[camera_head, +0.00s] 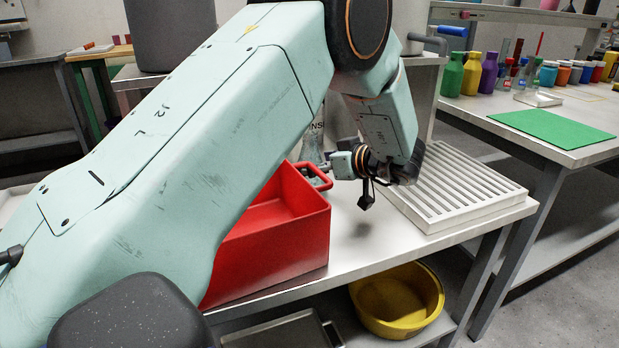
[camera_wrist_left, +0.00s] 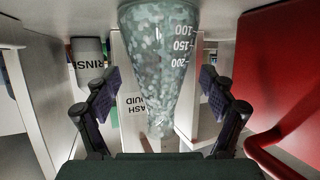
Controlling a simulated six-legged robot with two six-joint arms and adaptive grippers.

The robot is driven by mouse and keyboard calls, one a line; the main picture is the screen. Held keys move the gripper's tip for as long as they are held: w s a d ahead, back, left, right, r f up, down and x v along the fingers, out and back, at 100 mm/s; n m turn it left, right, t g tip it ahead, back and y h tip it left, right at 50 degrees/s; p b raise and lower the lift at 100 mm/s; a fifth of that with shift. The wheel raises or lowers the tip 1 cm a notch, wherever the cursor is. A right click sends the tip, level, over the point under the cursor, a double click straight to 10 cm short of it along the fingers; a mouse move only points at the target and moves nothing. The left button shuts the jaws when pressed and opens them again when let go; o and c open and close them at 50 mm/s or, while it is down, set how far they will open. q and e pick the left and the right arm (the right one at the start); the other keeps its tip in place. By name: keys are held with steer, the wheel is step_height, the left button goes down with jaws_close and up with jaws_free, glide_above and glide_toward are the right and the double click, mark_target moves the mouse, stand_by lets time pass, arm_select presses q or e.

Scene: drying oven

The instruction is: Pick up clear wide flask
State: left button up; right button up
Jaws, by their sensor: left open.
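The clear wide flask (camera_wrist_left: 160,65) fills the middle of the left wrist view, with white marks reading 100, 150 and 200. It narrows toward the bottom of that picture. My left gripper (camera_wrist_left: 160,92) is open, with one finger on each side of the flask and a visible gap to it on both sides. In the head view my left gripper (camera_head: 345,168) is above the white bench, just right of the red bin, partly hidden by my arm. My right gripper is not in view.
The red bin (camera_head: 285,245) stands close beside the gripper; its red wall (camera_wrist_left: 280,75) and handle show at the wrist view's right. A bottle lettered RINS (camera_wrist_left: 88,62) is at left. A white slatted rack (camera_head: 465,190) lies right; a yellow basin (camera_head: 397,300) sits below.

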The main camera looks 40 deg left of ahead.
arm_select(q)
steer(key=shift+a+f, duration=0.15)
steer(key=shift+a, duration=0.2)
steer(key=c, duration=1.7)
steer(key=shift+o, duration=0.2)
steer(key=shift+r, duration=0.2)
